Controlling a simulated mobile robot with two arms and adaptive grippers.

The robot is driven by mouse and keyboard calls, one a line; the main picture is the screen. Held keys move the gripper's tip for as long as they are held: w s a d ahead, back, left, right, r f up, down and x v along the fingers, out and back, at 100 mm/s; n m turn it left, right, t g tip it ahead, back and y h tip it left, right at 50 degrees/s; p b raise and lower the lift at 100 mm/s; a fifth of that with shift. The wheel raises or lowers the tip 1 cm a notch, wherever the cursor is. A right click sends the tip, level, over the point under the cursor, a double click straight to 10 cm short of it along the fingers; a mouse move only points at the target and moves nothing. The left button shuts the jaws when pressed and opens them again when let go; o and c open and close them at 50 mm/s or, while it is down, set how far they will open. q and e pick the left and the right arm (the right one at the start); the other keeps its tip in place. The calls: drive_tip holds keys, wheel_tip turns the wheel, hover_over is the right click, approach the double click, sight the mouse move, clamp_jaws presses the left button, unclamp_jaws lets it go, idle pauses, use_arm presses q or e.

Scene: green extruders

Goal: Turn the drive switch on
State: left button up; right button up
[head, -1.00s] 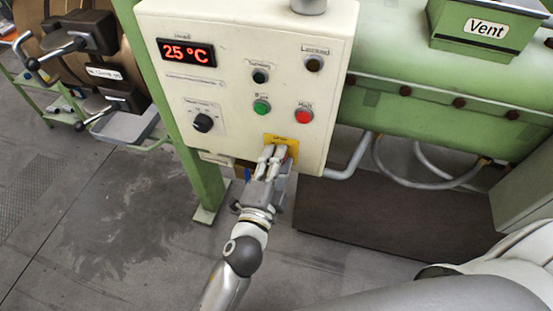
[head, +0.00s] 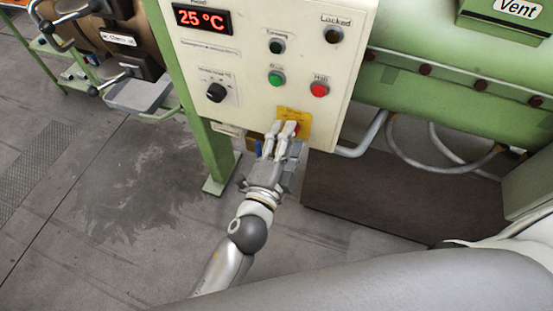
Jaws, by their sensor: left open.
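The cream control panel (head: 262,85) stands on a green post. At its lower right is a yellow plate (head: 304,117) with a red part, probably the drive switch (head: 296,130), mostly hidden behind the fingers. My left gripper (head: 283,128) is open, with its fingertips up at the yellow plate, around or in front of the red part. I cannot tell whether the fingers touch it. My right gripper is not in view.
The panel also bears a 25 °C display (head: 202,19), a black knob (head: 216,92), a green button (head: 275,78), a red button (head: 319,89) and a lamp marked Locked (head: 333,35). The green post (head: 215,160) stands left of my gripper. A grey pipe (head: 362,138) runs at right.

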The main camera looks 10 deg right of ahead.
use_arm(q)
drive_tip(key=v, duration=1)
drive_tip(key=shift+a, duration=0.2)
drive_tip(key=shift+s, duration=0.15)
